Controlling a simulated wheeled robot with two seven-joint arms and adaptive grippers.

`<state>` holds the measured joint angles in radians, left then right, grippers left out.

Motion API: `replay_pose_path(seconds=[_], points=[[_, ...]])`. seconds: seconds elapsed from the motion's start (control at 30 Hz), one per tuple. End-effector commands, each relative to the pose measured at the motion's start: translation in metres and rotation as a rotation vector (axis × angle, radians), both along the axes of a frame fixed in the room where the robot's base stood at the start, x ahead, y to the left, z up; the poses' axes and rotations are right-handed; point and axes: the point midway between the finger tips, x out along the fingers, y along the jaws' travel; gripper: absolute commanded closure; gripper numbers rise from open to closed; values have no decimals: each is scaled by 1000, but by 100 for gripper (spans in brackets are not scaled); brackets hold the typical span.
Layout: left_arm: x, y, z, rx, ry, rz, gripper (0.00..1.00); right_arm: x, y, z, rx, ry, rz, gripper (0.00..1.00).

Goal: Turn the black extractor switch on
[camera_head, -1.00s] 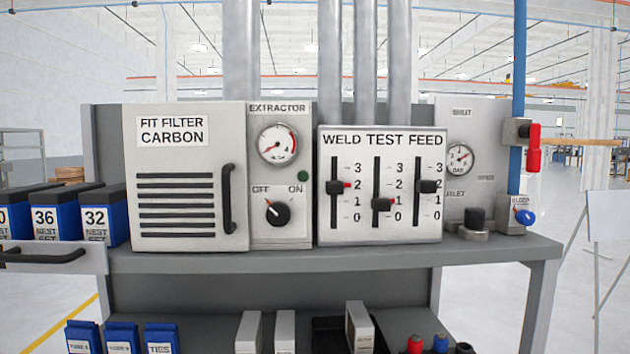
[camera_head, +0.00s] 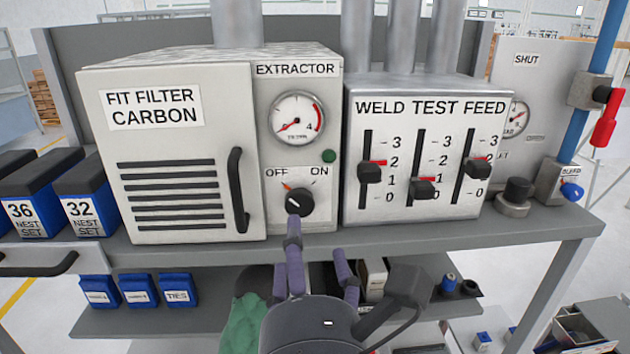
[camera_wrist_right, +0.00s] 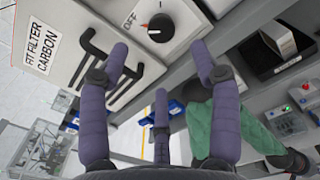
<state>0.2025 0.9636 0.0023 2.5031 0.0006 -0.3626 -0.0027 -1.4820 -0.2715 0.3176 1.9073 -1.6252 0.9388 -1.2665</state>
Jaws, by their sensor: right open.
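The black extractor switch (camera_head: 300,202) is a round knob on the pale extractor panel (camera_head: 325,217), under the gauge. Its pointer is turned up and left towards OFF. It also shows in the right wrist view (camera_wrist_right: 160,28). My right gripper (camera_head: 318,252) has purple padded fingers and comes up from below, with one fingertip just beneath the knob in the head view. In the right wrist view the gripper (camera_wrist_right: 160,62) is open and empty, its fingers spread with the knob beyond them. I cannot tell whether it touches anything. My left gripper is out of view.
The filter box (camera_head: 180,150) with its black handle (camera_head: 237,190) stands left of the switch. The slider box (camera_head: 420,155) is close on the right. The bench edge (camera_head: 400,237) runs below. A green object (camera_head: 243,325) lies low beside my gripper.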

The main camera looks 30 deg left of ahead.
Motion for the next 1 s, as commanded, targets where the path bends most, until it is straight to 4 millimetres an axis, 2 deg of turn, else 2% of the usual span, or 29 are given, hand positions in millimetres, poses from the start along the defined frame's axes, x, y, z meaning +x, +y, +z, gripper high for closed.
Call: replay_pose_path(seconds=[0.17, 0.6, 0.8, 1.0], points=[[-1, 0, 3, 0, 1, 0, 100, 13, 8, 1, -2, -3, -3, 37], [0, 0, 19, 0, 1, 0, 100, 75, 46, 1, -2, -1, -2, 37], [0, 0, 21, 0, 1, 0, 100, 89, 55, 0, -1, -2, -1, 37], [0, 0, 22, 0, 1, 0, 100, 91, 56, 0, 0, 0, 0, 37]])
